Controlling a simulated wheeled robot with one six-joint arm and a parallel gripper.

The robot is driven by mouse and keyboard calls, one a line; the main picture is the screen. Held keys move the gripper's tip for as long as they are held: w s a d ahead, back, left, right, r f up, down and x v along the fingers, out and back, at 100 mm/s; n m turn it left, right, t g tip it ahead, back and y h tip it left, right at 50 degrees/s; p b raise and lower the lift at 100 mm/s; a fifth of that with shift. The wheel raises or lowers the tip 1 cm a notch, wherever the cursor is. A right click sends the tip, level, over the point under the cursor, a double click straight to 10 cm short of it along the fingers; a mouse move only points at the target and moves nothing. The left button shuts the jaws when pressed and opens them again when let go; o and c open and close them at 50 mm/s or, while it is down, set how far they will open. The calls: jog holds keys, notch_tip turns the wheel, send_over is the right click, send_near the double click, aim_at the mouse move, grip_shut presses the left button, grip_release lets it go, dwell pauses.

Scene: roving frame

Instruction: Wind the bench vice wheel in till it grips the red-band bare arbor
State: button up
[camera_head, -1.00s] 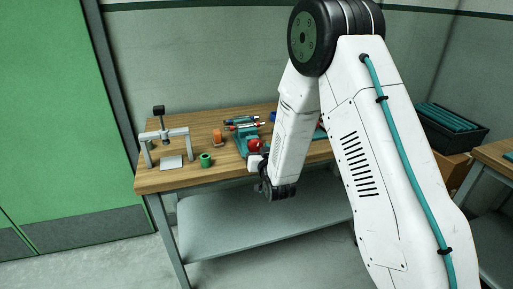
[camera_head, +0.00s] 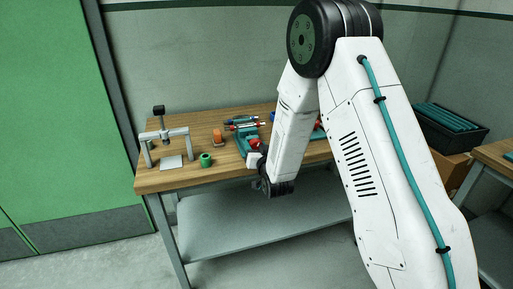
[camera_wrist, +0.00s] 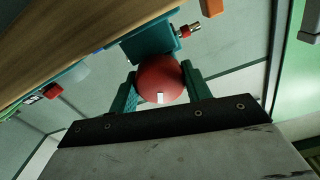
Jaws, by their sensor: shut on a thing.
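The teal bench vice (camera_head: 241,142) stands at the front edge of the wooden bench, and its body (camera_wrist: 150,40) fills the upper middle of the wrist view. Its rounded red wheel (camera_wrist: 161,78), with a small white mark, faces me; it also shows in the head view (camera_head: 254,144). My gripper (camera_wrist: 161,92) has its two teal fingers on either side of the wheel, shut on it. A short metal rod with red on it (camera_wrist: 189,29) sticks out beside the vice body; I cannot tell whether jaws touch it. My arm hides part of the vice in the head view.
Several coloured rods (camera_head: 240,122) lie behind the vice. An orange item (camera_head: 217,136), a green ring-shaped item (camera_head: 205,160) and a grey frame stand (camera_head: 165,134) are to the left. A dark crate (camera_head: 450,128) stands at the right. A grey shelf (camera_head: 250,225) lies below.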

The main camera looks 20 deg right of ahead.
jog(key=m, duration=0.5)
jog(key=shift+m, duration=2.5)
jog(key=o, duration=1)
jog(key=shift+s, duration=3.9)
